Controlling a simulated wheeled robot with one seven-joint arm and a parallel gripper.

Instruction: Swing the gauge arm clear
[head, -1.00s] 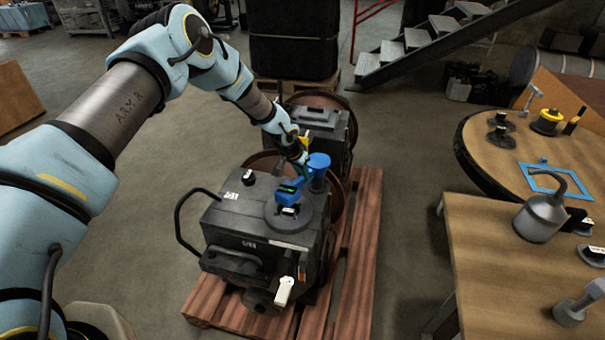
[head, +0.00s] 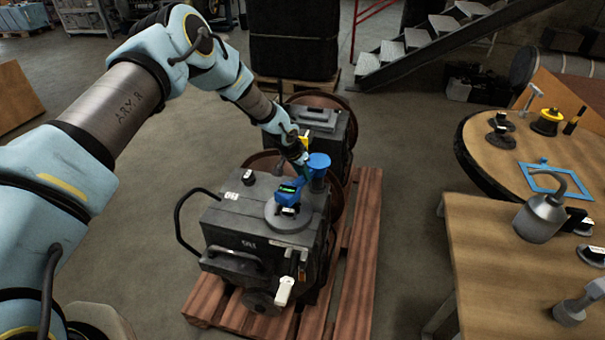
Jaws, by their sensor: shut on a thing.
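The black engine block (head: 240,225) stands on a reddish wooden pallet. On its top is a round grey cover (head: 289,221) with the blue gauge arm (head: 291,189) over it, reaching up and right toward a blue round-topped post (head: 319,162). My gripper (head: 303,168) comes down from the upper left to the gauge arm's far end, beside the blue post. It is shut on the gauge arm there. The fingertips are small and partly hidden, so the exact grip is hard to see.
A second dark unit (head: 322,122) stands close behind. A black handle (head: 180,222) sticks out left of the engine, and a white-handled lever (head: 284,291) sits at its front. Wooden tables (head: 470,245) with tools stand at the right. Floor between pallet and tables is clear.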

